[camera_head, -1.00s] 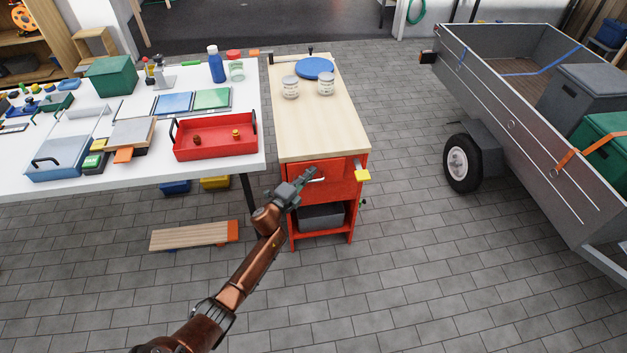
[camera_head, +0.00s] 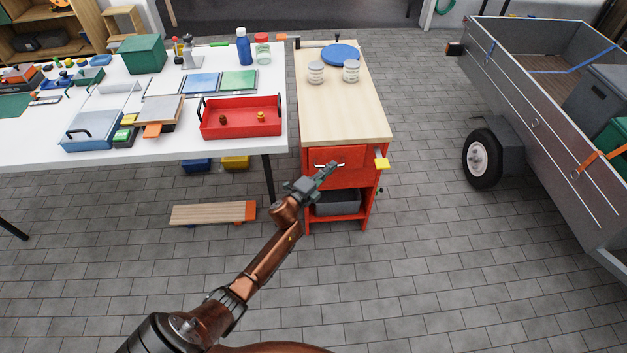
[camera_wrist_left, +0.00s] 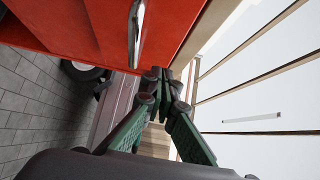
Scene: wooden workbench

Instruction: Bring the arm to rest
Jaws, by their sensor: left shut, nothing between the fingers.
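My left arm (camera_head: 262,264) reaches in from the bottom left of the head view. My left gripper (camera_head: 328,170) is shut and empty in front of the red drawer (camera_head: 350,156) of the wooden-topped workbench (camera_head: 343,112). In the left wrist view the gripper's green fingers (camera_wrist_left: 166,84) come together at the tips with nothing between them. The drawer's metal handle (camera_wrist_left: 136,30) shows beside them, apart from the fingers. The drawer looks closed. My right gripper is not in view.
A white table (camera_head: 90,158) on the left bears a red tray (camera_head: 222,130) and several other items. Two jars (camera_head: 316,72) and a blue disc (camera_head: 341,53) are on the workbench. A plank (camera_head: 208,214) lies low under the table. A grey trailer (camera_head: 540,120) stands at right. The floor between is clear.

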